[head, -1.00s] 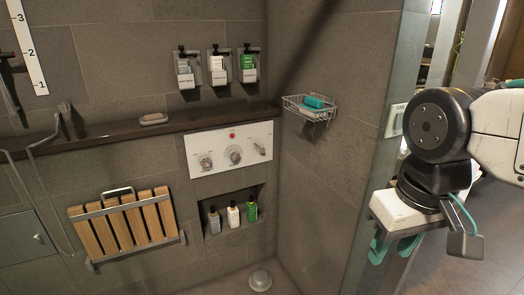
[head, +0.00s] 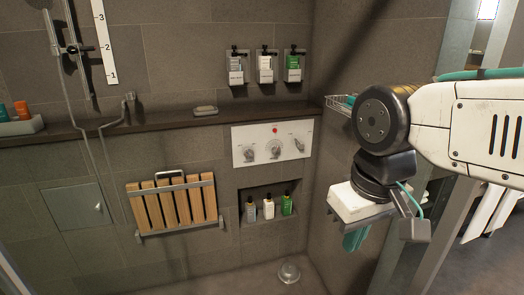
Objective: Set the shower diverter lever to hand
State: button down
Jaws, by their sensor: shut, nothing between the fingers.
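A white control panel (head: 272,158) is fixed to the grey tiled wall in the head view. It bears a left knob (head: 249,153), a round middle dial (head: 275,150), a red dot and a slanted lever (head: 299,145) at its right. The lever looks like the diverter, but its markings are too small to read. My gripper (head: 356,240) is to the right of and below the panel in the picture, clearly apart from it. Its teal fingers point down, close together and empty, partly hidden by their white mount.
A wooden folding seat (head: 172,205) hangs at lower left. Bottles stand in a niche (head: 267,222) below the panel. A dark ledge (head: 150,122) runs above it. A wire basket (head: 338,101) on the right wall is partly behind my arm. Open space lies before the panel.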

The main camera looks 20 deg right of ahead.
aim_at(300, 145)
jog(key=u, duration=0.05)
jog(key=i, duration=1.1)
jog(key=z, duration=0.8)
